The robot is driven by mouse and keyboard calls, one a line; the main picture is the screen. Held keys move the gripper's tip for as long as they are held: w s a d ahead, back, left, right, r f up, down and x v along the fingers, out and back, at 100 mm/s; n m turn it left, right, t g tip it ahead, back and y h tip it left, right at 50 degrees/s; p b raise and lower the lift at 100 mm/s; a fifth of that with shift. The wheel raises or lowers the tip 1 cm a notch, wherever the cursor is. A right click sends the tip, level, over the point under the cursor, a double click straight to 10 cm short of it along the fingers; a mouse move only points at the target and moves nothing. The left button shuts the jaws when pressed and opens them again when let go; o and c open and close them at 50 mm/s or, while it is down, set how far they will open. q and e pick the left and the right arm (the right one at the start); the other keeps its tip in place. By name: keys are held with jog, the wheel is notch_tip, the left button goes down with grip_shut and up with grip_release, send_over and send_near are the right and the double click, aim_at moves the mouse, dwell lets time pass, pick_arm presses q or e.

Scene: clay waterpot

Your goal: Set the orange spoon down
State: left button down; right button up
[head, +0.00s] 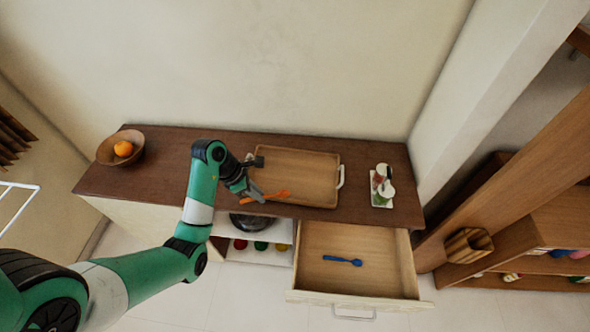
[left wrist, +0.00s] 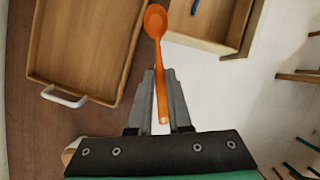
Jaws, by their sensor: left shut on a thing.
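The orange spoon (head: 268,196) is held by my left gripper (head: 257,197), just in front of the tray on the counter. In the left wrist view the orange spoon (left wrist: 157,40) points away from the shut fingers (left wrist: 161,100), which grip its handle. Its bowl end is free. A wooden tray (head: 325,183) with white handles lies on the dark brown counter (head: 230,140). Below, an open drawer (head: 325,278) holds a blue spoon (head: 342,260). I cannot tell whether the orange spoon touches the counter or the tray. My right gripper is not in view.
A wooden bowl (head: 107,152) with an orange (head: 123,149) stands at the counter's left end. A small tray (head: 382,203) with small jars is at the right. Shelves with several coloured items (head: 261,245) sit left of the drawer. Most of the drawer floor is bare.

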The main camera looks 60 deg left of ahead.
pick_arm(q)
jog(key=w+a+f+b, duration=0.3)
jog(key=w+f+b, duration=0.15)
jog(key=b, duration=0.75)
send_near(290, 190)
jog(key=shift+w+d+f, duration=0.55)
jog(key=shift+w+f, duration=0.35)
jog(key=shift+w+a+f, duration=0.1)
jog(key=shift+w+a, duration=0.05)
notch_tip(290, 190, down, 4)
jog(key=shift+w+r+b, duration=0.15)
jog(key=shift+b, duration=0.9)
jog(key=shift+r, duration=0.1)
jog(key=c, duration=0.8)
grip_release()
jog(key=shift+c, duration=0.2)
